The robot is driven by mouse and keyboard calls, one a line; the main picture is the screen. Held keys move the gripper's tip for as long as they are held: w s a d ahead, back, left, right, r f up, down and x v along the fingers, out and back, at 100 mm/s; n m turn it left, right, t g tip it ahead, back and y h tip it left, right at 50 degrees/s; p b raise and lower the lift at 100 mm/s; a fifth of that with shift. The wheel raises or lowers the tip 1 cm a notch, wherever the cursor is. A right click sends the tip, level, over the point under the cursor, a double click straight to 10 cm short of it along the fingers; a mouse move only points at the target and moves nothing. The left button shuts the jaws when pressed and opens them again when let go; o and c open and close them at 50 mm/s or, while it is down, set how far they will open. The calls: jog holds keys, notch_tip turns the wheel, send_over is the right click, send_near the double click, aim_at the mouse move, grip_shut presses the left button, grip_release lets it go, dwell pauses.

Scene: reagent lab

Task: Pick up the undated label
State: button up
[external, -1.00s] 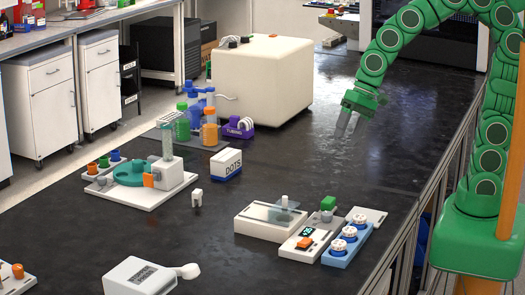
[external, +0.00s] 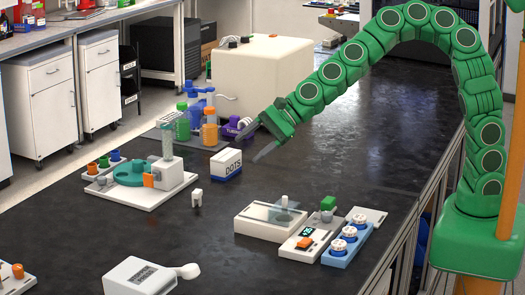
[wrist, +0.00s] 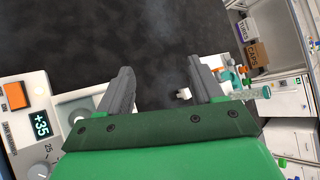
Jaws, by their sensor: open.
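I cannot make out an undated label by any readable mark. A small white piece (external: 197,198) stands alone on the black bench, left of the middle in the external view. A small white object (wrist: 183,94) also shows in the wrist view, close to my right finger; I cannot tell if it is the same piece. My gripper (external: 245,151) is open and empty, in the air near the white and blue DOTS box (external: 227,165). In the wrist view, my gripper (wrist: 158,68) has its fingers wide apart with dark bench between them.
A white device with a turquoise disc (external: 130,173) stands at left. A large cream box (external: 262,80), bottles (external: 209,131) and a purple holder (external: 232,128) stand behind. A white tray (external: 258,229), display device (external: 304,243) and blue rack (external: 346,246) stand in front. Bench at right is clear.

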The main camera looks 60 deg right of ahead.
jog(key=w+a+f+m+t, duration=0.1)
jog(key=w+f+m+t, duration=0.1)
jog(key=w+f+m, duration=0.4)
jog(key=m+t+h, duration=0.4)
jog(key=m+h, duration=0.2)
jog(key=m, duration=0.5)
send_near(201, 194)
jog(key=w, duration=0.1)
jog(key=w+a, duration=0.1)
jog(key=w, duration=0.1)
jog(key=w+a+f, duration=0.1)
jog(key=shift+w, duration=0.15)
jog(key=shift+x, duration=1.2)
jog(key=shift+w+d+f, duration=0.15)
jog(key=shift+w+f, duration=0.2)
jog(key=shift+w, duration=0.3)
jog(key=shift+w+d+f, duration=0.15)
jog(key=shift+w+f, duration=0.2)
jog(key=shift+w, duration=0.3)
jog(key=shift+x, duration=1.2)
jog(key=shift+f, duration=0.1)
jog(key=c, duration=1)
